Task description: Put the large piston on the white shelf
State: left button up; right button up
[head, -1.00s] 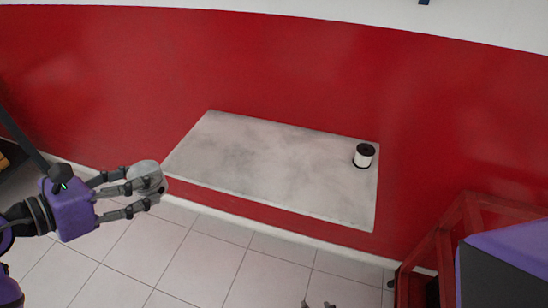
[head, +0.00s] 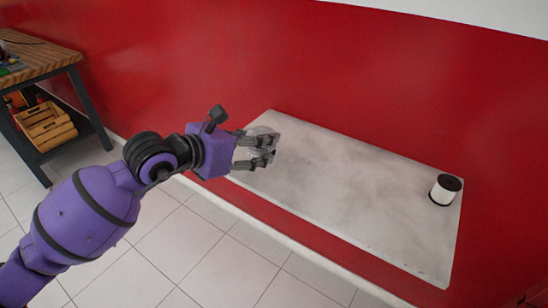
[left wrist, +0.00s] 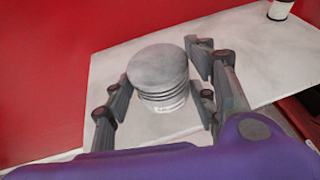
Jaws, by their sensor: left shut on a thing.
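The large piston (left wrist: 158,75) is a grey metal cylinder with ring grooves, held between the fingers of my left gripper (head: 262,150). In the head view the piston (head: 262,131) is partly hidden by the fingers. My left gripper is shut on it, over the left end of the white shelf (head: 345,190). The shelf also shows in the left wrist view (left wrist: 115,65), behind the piston. I cannot tell whether the piston touches the shelf. My right gripper is not in view.
A small white cylinder with a black top (head: 445,189) stands at the right end of the shelf. The middle of the shelf is clear. A red wall (head: 330,70) rises behind it. A wooden-topped workbench (head: 45,62) with a crate (head: 45,125) below stands at the left.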

pick_arm(q)
jog(key=w+f, duration=0.2)
jog(key=w+d+f, duration=0.1)
jog(key=w+f, duration=0.1)
jog(key=w+d+f, duration=0.1)
jog(key=w+f, duration=0.1)
jog(key=shift+w+d+f, duration=0.1)
jog(key=shift+d+f, duration=0.1)
jog(key=shift+f, duration=0.15)
jog(key=shift+f+b, duration=0.3)
jog(key=shift+f, duration=1.15)
jog(key=shift+f, duration=0.2)
jog(key=o, duration=1.5)
jog(key=shift+c, duration=0.2)
